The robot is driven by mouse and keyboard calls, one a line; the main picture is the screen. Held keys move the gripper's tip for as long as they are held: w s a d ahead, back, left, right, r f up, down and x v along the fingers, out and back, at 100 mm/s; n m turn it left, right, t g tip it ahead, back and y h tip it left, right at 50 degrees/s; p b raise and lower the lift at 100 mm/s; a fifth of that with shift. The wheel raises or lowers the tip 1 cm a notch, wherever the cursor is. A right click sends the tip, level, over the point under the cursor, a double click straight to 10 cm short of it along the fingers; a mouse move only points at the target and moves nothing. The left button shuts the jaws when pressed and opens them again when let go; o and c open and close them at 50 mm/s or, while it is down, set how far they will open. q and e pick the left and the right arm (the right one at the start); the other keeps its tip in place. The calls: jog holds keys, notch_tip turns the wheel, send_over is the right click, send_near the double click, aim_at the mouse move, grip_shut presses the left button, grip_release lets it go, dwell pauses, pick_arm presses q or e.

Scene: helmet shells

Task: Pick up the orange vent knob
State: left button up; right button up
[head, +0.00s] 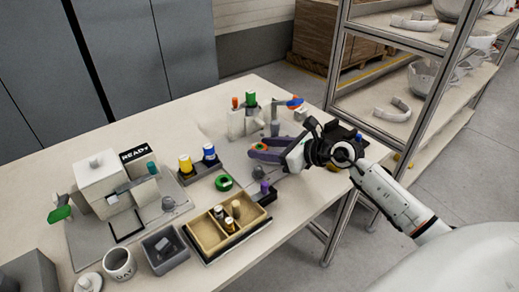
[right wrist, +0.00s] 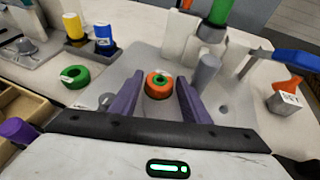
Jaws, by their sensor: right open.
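The orange vent knob (right wrist: 158,88) is a squat orange ring with a green centre. In the right wrist view it sits on a light grey plate (right wrist: 225,130), between the purple fingers of my right gripper (right wrist: 159,84). The fingers stand apart with a visible gap on each side of it. In the head view my right gripper (head: 254,149) reaches in from the right over the grey fixture, and the knob (head: 263,147) shows only in part between the fingers. My left gripper is not in view.
A green-topped post (right wrist: 218,14) and a grey peg (right wrist: 206,72) stand close behind the knob. A blue-handled part (right wrist: 290,60) is at right. A green ring (right wrist: 75,76) and yellow and blue bottles are at left. A wooden tray (head: 207,242) lies nearer the front.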

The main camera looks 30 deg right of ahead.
jog(key=c, duration=0.8)
